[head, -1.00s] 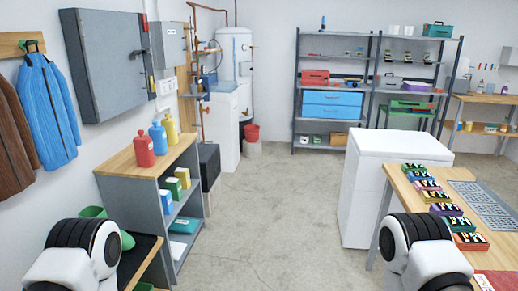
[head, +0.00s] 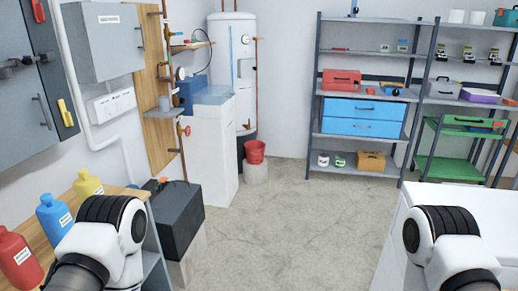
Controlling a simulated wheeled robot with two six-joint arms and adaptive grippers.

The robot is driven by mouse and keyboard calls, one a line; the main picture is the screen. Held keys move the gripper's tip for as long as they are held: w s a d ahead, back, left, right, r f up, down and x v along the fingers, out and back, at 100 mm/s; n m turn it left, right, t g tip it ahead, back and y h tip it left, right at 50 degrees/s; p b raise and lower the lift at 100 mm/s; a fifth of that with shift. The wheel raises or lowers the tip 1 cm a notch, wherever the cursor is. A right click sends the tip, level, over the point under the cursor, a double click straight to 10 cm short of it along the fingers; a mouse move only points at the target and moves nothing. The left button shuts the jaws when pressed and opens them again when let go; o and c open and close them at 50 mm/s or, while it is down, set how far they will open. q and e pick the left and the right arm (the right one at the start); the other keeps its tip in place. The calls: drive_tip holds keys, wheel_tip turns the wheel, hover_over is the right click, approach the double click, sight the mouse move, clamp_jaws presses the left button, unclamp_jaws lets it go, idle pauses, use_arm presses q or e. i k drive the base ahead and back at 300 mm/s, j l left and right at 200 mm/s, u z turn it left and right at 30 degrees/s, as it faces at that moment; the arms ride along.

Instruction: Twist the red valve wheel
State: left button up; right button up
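A small reddish valve part (head: 186,131) shows on the copper pipework against the left wall, beside the white cabinet. It is too small to tell for sure whether it is the red valve wheel. A copper pipe (head: 181,153) runs down beneath it. Other fittings and a round gauge (head: 181,73) sit higher on the pipes. Only white and black links of my two arms show at the lower left and lower right. Both grippers are out of view.
A dark box (head: 175,219) on a pale block stands below the pipes. The wooden-topped shelf with bottles (head: 55,217) is at left, a white chest (head: 480,205) at right. A red bucket (head: 255,152) stands by the water heater (head: 232,60). The middle floor (head: 285,225) is clear.

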sight(189, 131)
drive_tip(key=i+u, duration=0.25)
drive_tip(key=i, duration=0.35)
drive_tip(key=i+u, duration=0.2)
drive_tip(key=i, duration=0.4)
drive_tip(key=i+l+u, duration=0.25)
drive_tip(key=i, duration=0.35)
drive_tip(key=i+l+u, duration=0.2)
drive_tip(key=i+l, duration=0.95)
drive_tip(key=i, duration=0.15)
drive_tip(key=i+l+u, duration=0.15)
drive_tip(key=i+l, duration=1.1)
drive_tip(key=l, duration=0.15)
